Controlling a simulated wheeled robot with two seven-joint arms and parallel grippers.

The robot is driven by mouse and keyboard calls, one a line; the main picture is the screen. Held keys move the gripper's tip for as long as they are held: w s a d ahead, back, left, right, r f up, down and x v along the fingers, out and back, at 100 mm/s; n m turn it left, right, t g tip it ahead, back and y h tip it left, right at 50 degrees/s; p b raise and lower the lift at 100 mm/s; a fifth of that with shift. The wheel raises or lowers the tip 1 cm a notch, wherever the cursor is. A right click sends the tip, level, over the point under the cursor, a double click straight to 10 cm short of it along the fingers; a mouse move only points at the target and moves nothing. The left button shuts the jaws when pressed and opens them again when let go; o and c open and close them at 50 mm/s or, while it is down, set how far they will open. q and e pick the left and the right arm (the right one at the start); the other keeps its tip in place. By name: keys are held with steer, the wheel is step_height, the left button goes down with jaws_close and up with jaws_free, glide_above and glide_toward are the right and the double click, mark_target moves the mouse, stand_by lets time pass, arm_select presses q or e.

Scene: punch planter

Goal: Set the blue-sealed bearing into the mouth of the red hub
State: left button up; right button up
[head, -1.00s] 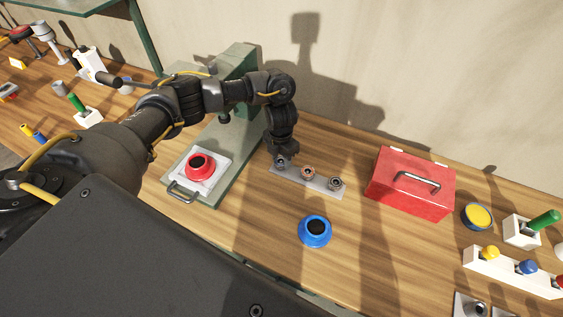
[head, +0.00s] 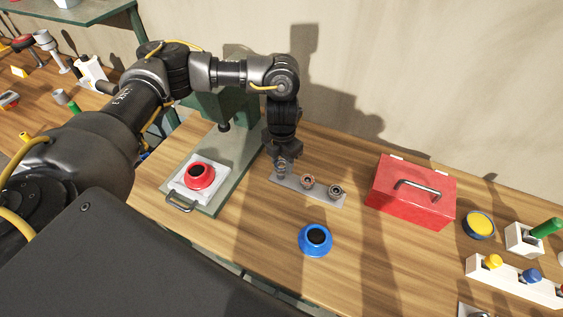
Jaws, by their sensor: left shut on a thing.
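The red hub (head: 200,177) sits mouth up on a white plate (head: 184,195) on the green press base. Its dark mouth is open and looks empty. My left gripper (head: 281,158) points down over the left end of a grey strip (head: 321,199). It is shut on a small bearing (head: 281,164), just above its place there. The fingers partly hide this bearing, and its seal colour is hard to make out. Two other bearings stand on the strip: one with a reddish seal (head: 307,181) in the middle and a dark grey one (head: 336,191) at the right. My right gripper is not in view.
A blue hub (head: 316,239) stands on the table in front of the strip. A red toolbox (head: 411,191) is to the right. The green press (head: 226,106) rises behind the red hub. Bare wood lies between the press base and the blue hub.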

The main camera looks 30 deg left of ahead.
arm_select(q)
steer(key=s+d+r+b, duration=0.2)
steer(key=s+d+r, duration=0.3)
steer(key=s, duration=0.3)
steer(key=shift+d, duration=0.25)
steer(key=shift+s, duration=0.1)
